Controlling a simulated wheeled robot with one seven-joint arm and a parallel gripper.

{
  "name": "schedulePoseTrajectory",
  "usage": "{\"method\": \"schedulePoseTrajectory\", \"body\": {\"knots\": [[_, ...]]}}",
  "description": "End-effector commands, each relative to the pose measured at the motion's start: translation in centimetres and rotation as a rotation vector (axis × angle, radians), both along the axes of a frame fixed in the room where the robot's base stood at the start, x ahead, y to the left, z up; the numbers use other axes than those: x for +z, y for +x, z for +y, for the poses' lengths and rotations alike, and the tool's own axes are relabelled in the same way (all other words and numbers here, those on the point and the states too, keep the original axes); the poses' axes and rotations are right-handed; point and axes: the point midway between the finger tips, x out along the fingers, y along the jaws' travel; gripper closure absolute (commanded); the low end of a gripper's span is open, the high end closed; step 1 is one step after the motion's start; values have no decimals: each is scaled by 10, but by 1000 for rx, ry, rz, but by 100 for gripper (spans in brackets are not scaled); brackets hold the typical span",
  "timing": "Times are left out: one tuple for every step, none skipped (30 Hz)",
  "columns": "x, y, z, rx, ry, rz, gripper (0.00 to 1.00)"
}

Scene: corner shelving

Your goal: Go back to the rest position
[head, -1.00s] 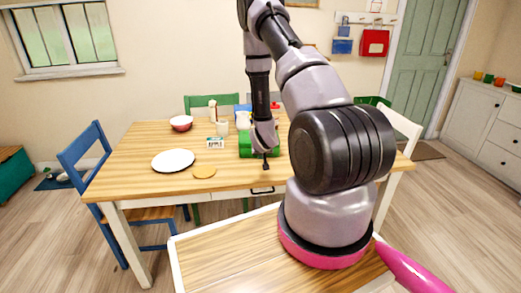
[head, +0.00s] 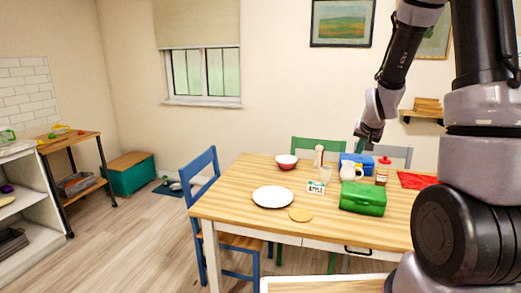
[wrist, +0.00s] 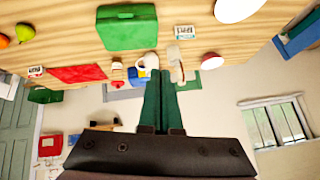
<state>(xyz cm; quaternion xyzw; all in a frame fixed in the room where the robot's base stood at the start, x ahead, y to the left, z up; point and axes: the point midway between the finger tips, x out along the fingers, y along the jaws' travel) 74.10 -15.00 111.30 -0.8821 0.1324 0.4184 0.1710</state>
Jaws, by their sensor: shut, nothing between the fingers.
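My gripper (head: 366,136) is raised in the air above the back of the wooden table (head: 240,200), shut and empty, pointing down and apart from the objects below. In the wrist view, the dark gripper body fills the bottom. A green box (head: 362,198) stands on the table beneath and in front of it; it also shows in the wrist view (wrist: 127,27). Behind the box are a blue box (head: 349,160), a white jug (head: 350,172) and a red-capped bottle (head: 383,171).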

Motion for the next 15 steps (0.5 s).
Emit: {"method": "schedulePoseTrajectory", "body": {"knots": [[26, -10, 7, 7, 15, -10, 100], [39, -16, 11, 12, 24, -9, 100], [55, -26, 16, 19, 37, -7, 100], [66, -34, 20, 24, 45, -6, 100], [77, -42, 24, 29, 55, -5, 100], [92, -54, 29, 37, 66, -2, 100], [103, -63, 33, 42, 75, -1, 100], [113, -72, 37, 48, 83, 1, 100], [125, -86, 42, 57, 94, 3, 100], [134, -96, 45, 63, 101, 6, 100], [143, -107, 49, 70, 108, 6, 100], [154, -121, 54, 79, 119, 10, 100], [162, -133, 58, 87, 126, 11, 100], [169, -144, 61, 94, 132, 12, 100], [178, -160, 66, 103, 142, 16, 100]]}}
